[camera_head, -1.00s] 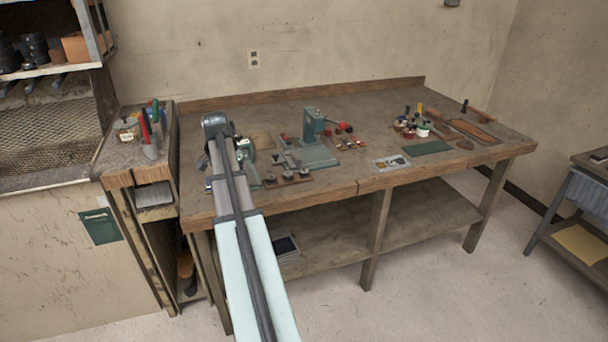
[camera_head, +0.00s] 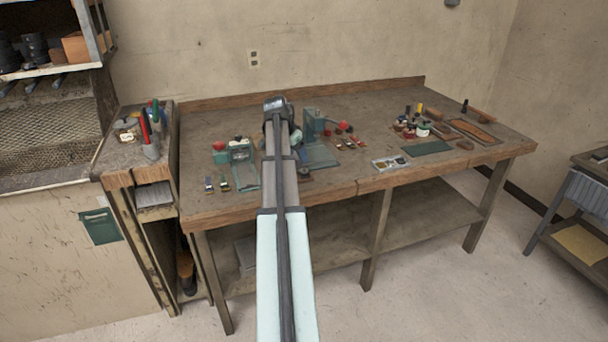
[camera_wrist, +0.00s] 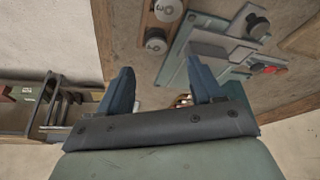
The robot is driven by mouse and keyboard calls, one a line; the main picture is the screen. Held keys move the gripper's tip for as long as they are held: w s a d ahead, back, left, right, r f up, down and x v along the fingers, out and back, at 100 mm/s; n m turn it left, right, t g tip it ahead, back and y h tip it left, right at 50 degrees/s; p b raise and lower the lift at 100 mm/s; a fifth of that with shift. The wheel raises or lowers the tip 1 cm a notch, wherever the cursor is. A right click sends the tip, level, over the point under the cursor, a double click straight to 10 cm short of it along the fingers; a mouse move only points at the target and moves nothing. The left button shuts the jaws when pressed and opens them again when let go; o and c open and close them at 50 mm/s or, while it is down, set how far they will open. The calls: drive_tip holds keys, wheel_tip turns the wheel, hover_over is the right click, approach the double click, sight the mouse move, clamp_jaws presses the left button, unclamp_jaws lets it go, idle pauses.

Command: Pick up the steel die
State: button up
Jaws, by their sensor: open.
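Round pale steel pieces sit on a narrow wooden strip at the top of the wrist view. The nearer one, a steel die (camera_wrist: 155,43), bears a mark like a 3, and another steel die (camera_wrist: 168,9) sits beyond it. I cannot tell which one the task means. My gripper (camera_wrist: 160,72) is open and empty, its two blue fingers apart, with the nearer die just past the fingertips in the picture. In the head view my arm hides the gripper and most of the strip.
A green press (camera_head: 315,125) with a red knob stands right of my arm; its grey-green base also shows in the wrist view (camera_wrist: 218,45). A smaller green machine (camera_head: 240,152) stands to the left. A dark green mat (camera_head: 427,148) and jars lie farther right on the workbench (camera_head: 350,182).

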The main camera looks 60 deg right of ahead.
sight(304, 170)
drive_tip(key=shift+s+x, duration=0.2)
drive_tip(key=shift+x, duration=3.7)
drive_tip(key=shift+a, duration=0.1)
clamp_jaws()
drive_tip(key=shift+r, duration=0.15)
wheel_tip(304, 170, up, 9)
drive_tip(key=w+d+f, duration=0.1)
drive_tip(key=w+d, duration=1)
drive_tip(key=w, duration=0.1)
drive_tip(key=shift+d, duration=0.4)
